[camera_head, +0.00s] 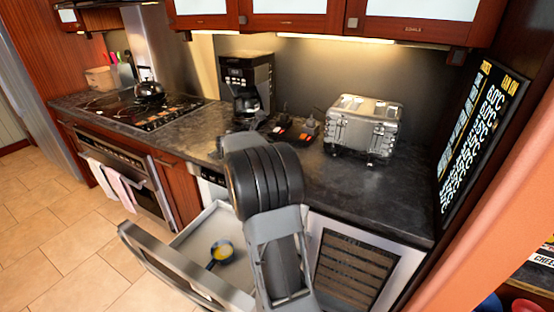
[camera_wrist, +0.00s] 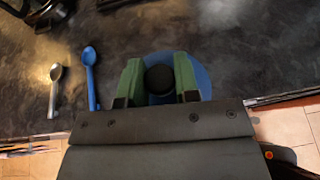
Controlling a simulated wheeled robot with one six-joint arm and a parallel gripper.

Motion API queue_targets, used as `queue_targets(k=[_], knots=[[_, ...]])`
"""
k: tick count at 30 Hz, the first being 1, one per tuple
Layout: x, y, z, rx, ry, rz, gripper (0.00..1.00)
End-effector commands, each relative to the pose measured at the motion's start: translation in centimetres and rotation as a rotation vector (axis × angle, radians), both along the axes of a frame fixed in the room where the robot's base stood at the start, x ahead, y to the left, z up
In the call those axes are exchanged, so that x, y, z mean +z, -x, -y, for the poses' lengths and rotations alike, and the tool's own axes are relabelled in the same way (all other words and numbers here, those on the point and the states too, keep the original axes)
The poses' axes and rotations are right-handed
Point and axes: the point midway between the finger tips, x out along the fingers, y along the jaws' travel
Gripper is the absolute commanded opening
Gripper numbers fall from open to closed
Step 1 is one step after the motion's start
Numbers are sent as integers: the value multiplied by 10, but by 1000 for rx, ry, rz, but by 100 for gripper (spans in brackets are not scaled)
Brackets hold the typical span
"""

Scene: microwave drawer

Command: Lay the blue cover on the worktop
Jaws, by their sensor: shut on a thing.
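The blue cover (camera_wrist: 203,78) shows in the wrist view, partly hidden behind my gripper, with a round black knob on top. My gripper (camera_wrist: 159,78) has green fingers, one on each side of the knob, and is shut on it. The dark worktop (camera_wrist: 250,55) lies beneath the cover. I cannot tell whether the cover touches the worktop or hangs above it. In the head view my arm hides the gripper and the cover; the worktop (camera_head: 395,205) shows there too.
A drawer (camera_head: 190,238) stands open below the worktop, with a small blue-handled vessel with yellow inside (camera_head: 222,251). A blue spoon (camera_wrist: 90,78) and a metal spoon (camera_wrist: 55,88) lie left of my gripper. A coffee maker (camera_head: 246,82) and toaster (camera_head: 364,127) stand behind.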

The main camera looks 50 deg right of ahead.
Motion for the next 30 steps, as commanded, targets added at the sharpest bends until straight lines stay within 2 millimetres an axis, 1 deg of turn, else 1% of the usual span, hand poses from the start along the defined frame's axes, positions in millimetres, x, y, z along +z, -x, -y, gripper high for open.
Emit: queue_targets(k=[1, 4, 6, 10, 13, 20, 23, 24, 27, 30], knots=[[-6, -1, 14, -3, -2, -3, 7], [-17, -4, 37, -1, -2, -2, 7], [-32, -6, 47, 1, -3, -4, 7], [-50, -8, 62, 4, -2, -2, 7], [-59, -9, 69, 4, -1, -1, 7], [-69, -10, 78, 3, -1, 0, 7], [-81, -10, 85, 4, -2, -2, 7], [-88, -10, 84, 4, -3, -2, 7], [-99, -10, 83, 4, -2, -2, 7], [-105, -10, 83, 4, 0, 0, 7]])
